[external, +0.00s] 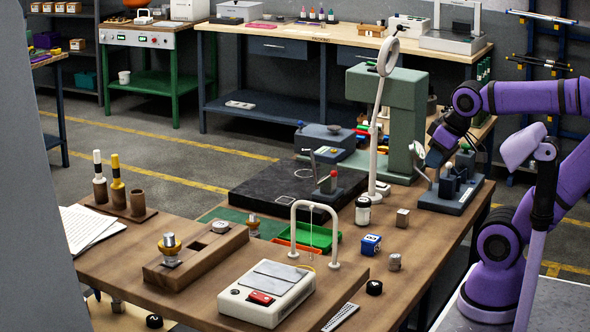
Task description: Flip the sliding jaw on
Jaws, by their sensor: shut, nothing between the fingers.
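A small blue-grey fixture (452,203) stands at the right edge of the wooden bench, with several upright blocks and a slanted pale lever on it. It looks like the part with the sliding jaw, but I cannot tell which piece is the jaw or how it is set. My gripper (437,157) comes in from the right on the purple arm and is right above the fixture's left side, close to the upright parts. Its fingers are small and dark and partly lost against the fixture. It is shut and holds nothing. I cannot tell whether it touches the fixture.
A tall green machine (400,112) and a white magnifier lamp (378,130) stand just left of my gripper.

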